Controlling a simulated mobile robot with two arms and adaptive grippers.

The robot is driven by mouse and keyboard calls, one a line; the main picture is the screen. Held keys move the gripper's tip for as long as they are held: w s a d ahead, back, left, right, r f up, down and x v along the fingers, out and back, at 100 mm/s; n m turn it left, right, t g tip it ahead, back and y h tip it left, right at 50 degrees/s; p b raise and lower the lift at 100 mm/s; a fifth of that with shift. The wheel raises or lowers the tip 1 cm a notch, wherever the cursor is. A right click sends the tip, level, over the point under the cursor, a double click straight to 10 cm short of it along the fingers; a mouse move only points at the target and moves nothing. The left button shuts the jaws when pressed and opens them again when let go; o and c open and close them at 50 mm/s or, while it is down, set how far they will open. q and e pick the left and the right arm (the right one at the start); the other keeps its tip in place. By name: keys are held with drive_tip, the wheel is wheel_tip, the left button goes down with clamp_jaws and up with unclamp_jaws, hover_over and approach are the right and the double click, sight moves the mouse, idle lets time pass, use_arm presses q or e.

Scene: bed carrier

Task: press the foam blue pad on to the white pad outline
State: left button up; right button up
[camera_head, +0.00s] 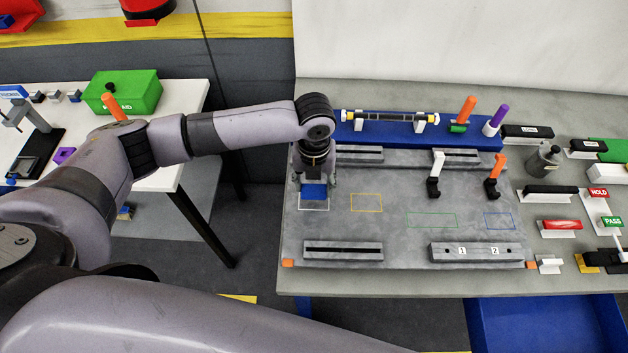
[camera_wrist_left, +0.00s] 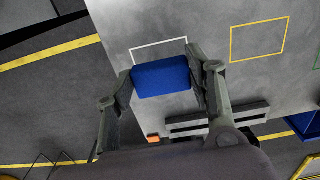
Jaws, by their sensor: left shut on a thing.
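The blue foam pad (camera_head: 314,192) is between the fingers of my left gripper (camera_head: 315,184), at the left side of the grey fixture plate. In the left wrist view the blue pad (camera_wrist_left: 161,77) is held between both fingers of the left gripper (camera_wrist_left: 162,75). The white pad outline (camera_head: 314,207) shows just in front of the pad in the head view. In the left wrist view, part of the white outline (camera_wrist_left: 158,44) shows past the pad's edge; the pad hides the rest. I cannot tell whether the pad touches the plate. My right gripper is not in view.
Yellow (camera_head: 366,203), green (camera_head: 431,219) and blue (camera_head: 499,221) outlines lie to the right on the plate (camera_head: 400,190). A slotted block (camera_head: 343,251) sits in front. White (camera_head: 437,174) and orange (camera_head: 496,176) handled clamps and a blue rack (camera_head: 400,137) stand behind.

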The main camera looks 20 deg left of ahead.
sight(314, 187)
use_arm(q)
drive_tip(key=shift+f, duration=0.15)
drive_tip(key=shift+f+b, duration=0.55)
drive_tip(key=shift+f, duration=0.5)
drive_tip(key=shift+r+p, duration=0.1)
drive_tip(key=shift+p, duration=0.3)
drive_tip(key=shift+f, duration=0.45)
idle(0.4)
drive_tip(key=shift+f, duration=0.25)
